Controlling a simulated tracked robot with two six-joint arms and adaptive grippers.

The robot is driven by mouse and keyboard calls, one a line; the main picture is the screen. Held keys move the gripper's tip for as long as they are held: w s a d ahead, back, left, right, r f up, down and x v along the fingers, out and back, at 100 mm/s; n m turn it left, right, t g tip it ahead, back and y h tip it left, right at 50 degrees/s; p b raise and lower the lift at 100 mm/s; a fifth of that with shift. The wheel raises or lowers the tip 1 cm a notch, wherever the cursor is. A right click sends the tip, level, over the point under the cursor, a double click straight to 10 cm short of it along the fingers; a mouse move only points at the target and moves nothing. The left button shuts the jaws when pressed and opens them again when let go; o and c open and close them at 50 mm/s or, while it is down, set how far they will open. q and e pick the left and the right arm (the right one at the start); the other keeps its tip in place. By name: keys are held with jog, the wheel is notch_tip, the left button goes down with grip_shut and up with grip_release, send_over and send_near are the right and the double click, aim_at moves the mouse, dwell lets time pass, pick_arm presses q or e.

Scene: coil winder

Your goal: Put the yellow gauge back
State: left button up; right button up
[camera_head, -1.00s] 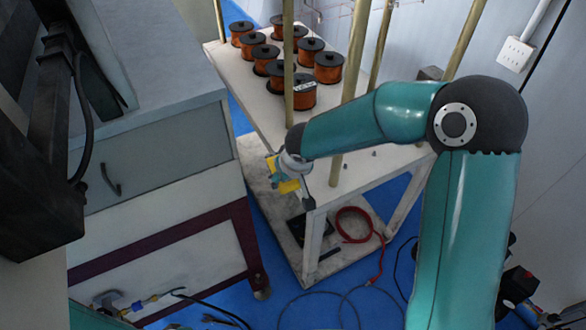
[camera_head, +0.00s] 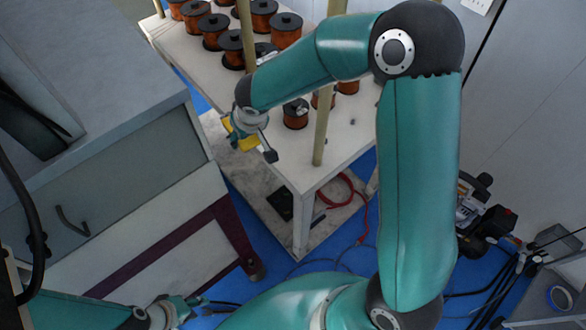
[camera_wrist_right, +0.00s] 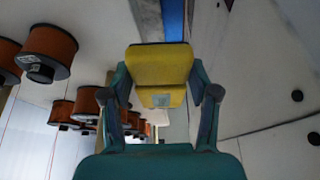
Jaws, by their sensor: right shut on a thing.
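The yellow gauge (camera_wrist_right: 160,68) is a blocky yellow piece with a small grey label, held between both fingers of my right gripper (camera_wrist_right: 165,95) in the right wrist view. In the head view my right gripper (camera_head: 238,133) is beside the left edge of the white table (camera_head: 300,165), with the gauge (camera_head: 248,144) partly hidden by it. My left gripper (camera_head: 192,306) is low in the head view, in front of the cabinet's lower side; its fingers are too small to tell open from shut. I cannot make out a place for the gauge.
Several copper-wire spools (camera_head: 287,30) with black flanges stand on the table among upright brass-coloured poles (camera_head: 322,135). A grey cabinet (camera_head: 130,165) stands on the left. A red cable (camera_head: 345,190) lies on the lower shelf. Tools and cables lie on the blue floor at right.

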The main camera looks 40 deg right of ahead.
jog(key=shift+a, duration=0.1)
jog(key=shift+s+d+f, duration=0.1)
jog(key=shift+s+d, duration=0.2)
jog(key=shift+s, duration=0.15)
jog(key=s+d+n+b, duration=0.1)
jog(key=s+d+b, duration=0.3)
jog(key=s, duration=0.3)
jog(key=s+d+n+b, duration=0.2)
jog(key=s+d+b, duration=0.15)
jog(key=s, duration=0.35)
jog(key=s+d+f+m+b, duration=0.1)
jog(key=s+f+b, duration=0.2)
jog(key=s+b, duration=0.6)
jog(key=s+d+f+m+b, duration=0.1)
jog(key=s+f+b, duration=0.2)
jog(key=s+b, duration=0.55)
jog(key=b, duration=0.2)
send_over(301, 177)
jog(key=s, duration=0.1)
jog(key=shift+r, duration=0.3)
jog(key=shift+s+f+b, duration=0.1)
jog(key=shift+f+b, duration=0.5)
jog(key=shift+f, duration=1.2)
